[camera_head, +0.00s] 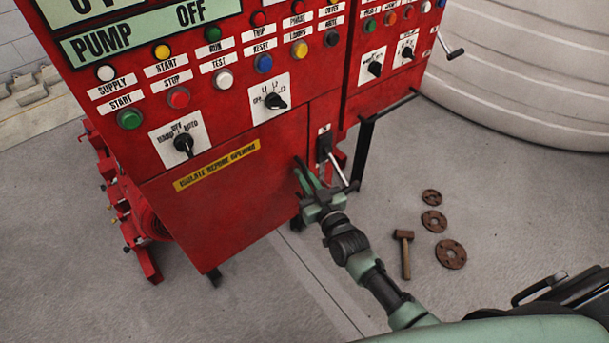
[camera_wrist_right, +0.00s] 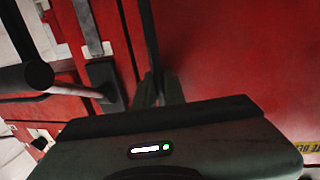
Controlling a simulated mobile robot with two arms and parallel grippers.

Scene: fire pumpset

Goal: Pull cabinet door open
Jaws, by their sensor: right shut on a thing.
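The red cabinet door (camera_head: 222,215) carries a yellow "ISOLATE BEFORE OPENING" label (camera_head: 217,165) and fills the lower front of the red pump panel. It looks shut or nearly so; I cannot tell a gap. My right gripper (camera_head: 304,178) is at the door's right edge, shut on what seems to be the door's handle, which the fingers mostly hide. In the right wrist view the fingers (camera_wrist_right: 157,88) meet the red front beside a dark upright bar. My left gripper is not in view.
A black switch block (camera_head: 323,145) with a metal lever stands close right of my gripper, also in the right wrist view (camera_wrist_right: 105,82). A hammer (camera_head: 404,252) and rusty flanges (camera_head: 450,253) lie on the floor at right. Floor before the door is clear.

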